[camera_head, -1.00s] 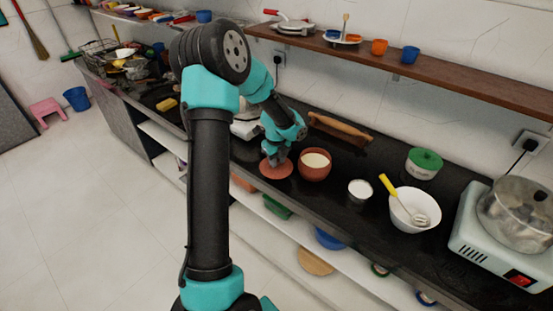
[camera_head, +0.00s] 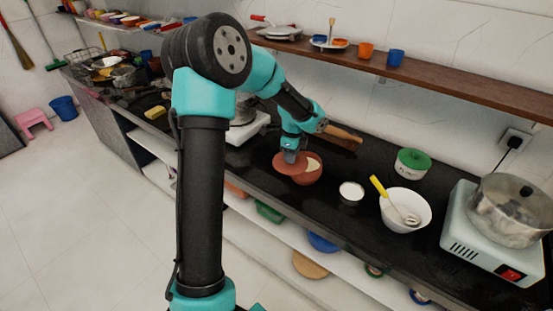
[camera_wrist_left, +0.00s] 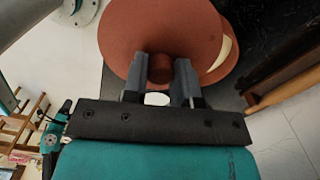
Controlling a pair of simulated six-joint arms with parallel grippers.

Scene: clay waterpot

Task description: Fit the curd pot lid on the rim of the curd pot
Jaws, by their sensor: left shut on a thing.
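The curd pot (camera_head: 309,178) is a round terracotta pot with white curd, standing on the black counter. My left gripper (camera_head: 291,157) is shut on the knob of the terracotta curd pot lid (camera_head: 287,167). The lid is over the left part of the pot's mouth, off centre, with a strip of white curd showing at the right. In the left wrist view the two fingers (camera_wrist_left: 160,75) hold the knob of the lid (camera_wrist_left: 125,40), and a pale crescent of curd (camera_wrist_left: 222,52) shows past its edge. I cannot tell whether the lid touches the rim. My right gripper is not in view.
A small cup of white stuff (camera_head: 350,192), a white bowl (camera_head: 405,212) with a yellow-handled whisk and a green-lidded container (camera_head: 411,162) stand to the right. A wooden rolling pin (camera_head: 343,137) lies behind. A steel pot (camera_head: 512,208) sits on a stove at far right.

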